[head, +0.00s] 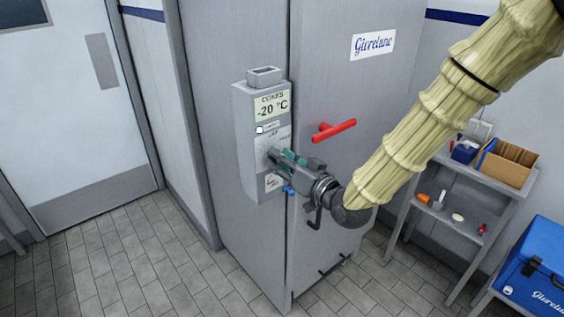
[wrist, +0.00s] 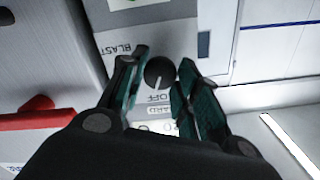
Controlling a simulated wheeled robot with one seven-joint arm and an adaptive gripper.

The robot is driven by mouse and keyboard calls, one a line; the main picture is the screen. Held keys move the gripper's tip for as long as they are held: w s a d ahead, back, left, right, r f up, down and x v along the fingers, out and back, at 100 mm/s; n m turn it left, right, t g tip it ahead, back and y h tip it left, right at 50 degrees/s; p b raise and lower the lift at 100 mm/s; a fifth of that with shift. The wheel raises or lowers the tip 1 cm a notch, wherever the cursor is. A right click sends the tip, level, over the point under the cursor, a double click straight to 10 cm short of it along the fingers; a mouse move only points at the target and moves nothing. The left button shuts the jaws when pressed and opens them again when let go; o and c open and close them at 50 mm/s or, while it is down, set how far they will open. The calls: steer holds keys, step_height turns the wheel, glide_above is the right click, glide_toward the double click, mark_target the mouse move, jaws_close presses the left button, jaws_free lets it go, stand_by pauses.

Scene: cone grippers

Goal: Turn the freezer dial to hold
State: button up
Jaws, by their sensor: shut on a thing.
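The freezer's grey control box (head: 243,135) is on the side of the tall grey cabinet and its display reads -20 °C. The round black dial (wrist: 158,72) shows in the wrist view, with a white pointer line towards the lettering OFF. BLAST is printed to its upper left. I cannot make out a hold label in the wrist view. My gripper (wrist: 164,66) is shut on the dial, with one green-padded finger on each side. In the head view, my gripper (head: 276,156) reaches the lower front of the box, and its fingers hide the dial.
A red handle (head: 333,130) sticks out from the freezer door to the right of the box. A grey shelf (head: 484,176) with a cardboard box (head: 506,163) and a blue cooler (head: 536,272) stand at the right. The tiled floor at left is clear.

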steer(key=shift+m+b, duration=0.9)
steer(key=shift+m, duration=2.6)
steer(key=o, duration=1.1)
steer(key=shift+c, duration=0.2)
steer(key=v, duration=1.2)
steer(key=shift+d+f, duration=0.1)
steer(key=shift+f, duration=0.05)
